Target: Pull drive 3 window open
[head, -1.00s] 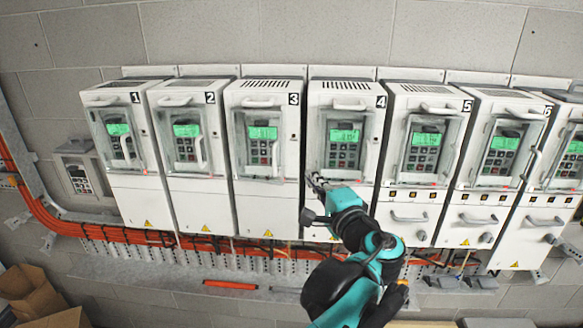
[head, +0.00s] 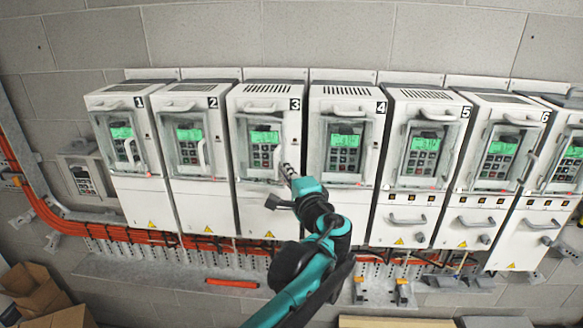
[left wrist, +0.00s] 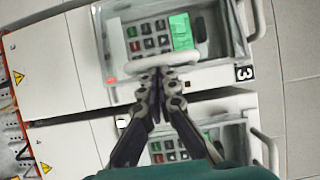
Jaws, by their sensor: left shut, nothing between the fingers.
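Drive 3 (head: 263,205) is a white cabinet marked 3, with a clear window (head: 246,150) over its green display and keypad. The window appears closed over the keypad. It also fills the top of the left wrist view (left wrist: 110,45), where its pale handle (left wrist: 190,57) crosses in front of the keypad. My left gripper (head: 288,172) is at the right edge of this window in the head view. In the left wrist view its fingers (left wrist: 160,76) are shut and empty, with their tips at the handle; whether they touch it is unclear. My right gripper is not in view.
Drive 2 (head: 198,205) and drive 4 (head: 330,208) stand close on either side, with similar windows and handles. Orange cables (head: 120,234) and a metal rail run below the row. Cardboard boxes (head: 35,290) lie at the lower left.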

